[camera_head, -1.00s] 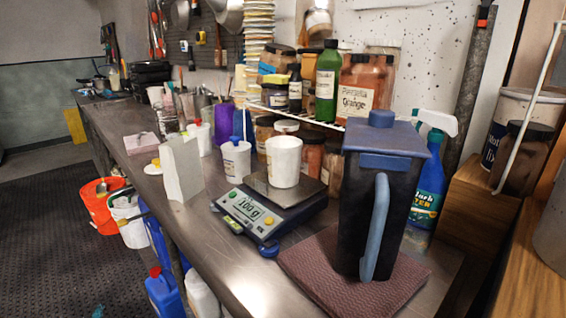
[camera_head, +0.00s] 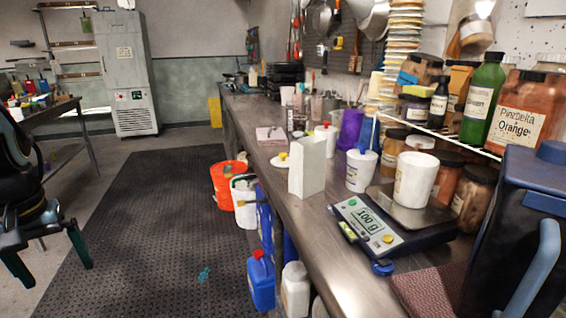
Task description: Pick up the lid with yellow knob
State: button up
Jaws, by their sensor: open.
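The lid with the yellow knob (camera_head: 281,161) is a small pale lid on the metal workbench (camera_head: 318,225), left of the upright white block-like container (camera_head: 307,166). That container hides part of the lid's right side. My gripper (camera_head: 57,272) hangs at the left edge of the view, over the floor, with its two dark, teal-tipped fingers spread apart and nothing between them. It is well to the left of the lid and away from the bench.
A digital scale (camera_head: 390,225) carries a white cup (camera_head: 414,180). A white cup (camera_head: 360,170) stands left of it. A dark blue-lidded jug (camera_head: 515,230) is at the right. Buckets such as the orange one (camera_head: 226,187) stand below the bench.

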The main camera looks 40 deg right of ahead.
aim_at(282, 161)
jog(key=i+z, duration=0.15)
jog(key=z, duration=0.25)
jog(key=i+z, duration=0.15)
jog(key=z, duration=0.2)
jog(key=i+z, duration=0.15)
jog(key=z, duration=0.25)
jog(key=i+j+z, duration=0.25)
jog(key=i+j, duration=0.2)
jog(key=i, duration=0.25)
jog(key=i+j+z, duration=0.3)
jog(key=i+j, duration=0.75)
